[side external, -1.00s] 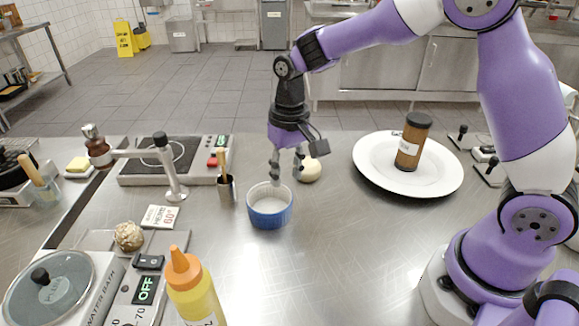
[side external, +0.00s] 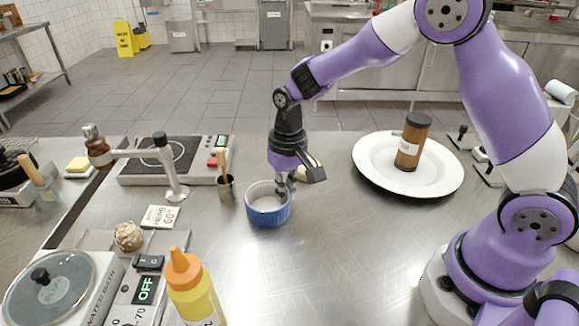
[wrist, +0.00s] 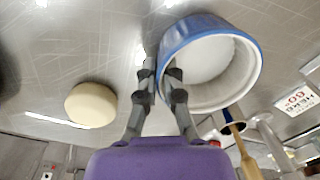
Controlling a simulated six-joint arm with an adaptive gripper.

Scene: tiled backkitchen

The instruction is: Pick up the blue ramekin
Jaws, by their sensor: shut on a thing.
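The blue ramekin (side external: 268,212) has a white inside and stands on the steel worktop. My gripper (side external: 287,187) points down at the ramekin's right-hand rim in the side view. In the wrist view the ramekin (wrist: 203,62) is at the upper right, and my gripper (wrist: 163,85) has one finger inside it and one outside, shut on its wall. The ramekin looks upright or very slightly tilted. I cannot tell whether its base touches the worktop.
A round cream thing (wrist: 91,104) lies beside the gripper. A metal cup with wooden-handled tools (side external: 226,188) stands close left of the ramekin. A white plate (side external: 366,168) with a brown jar (side external: 411,143) is to the right. A yellow squeeze bottle (side external: 194,290) stands in front.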

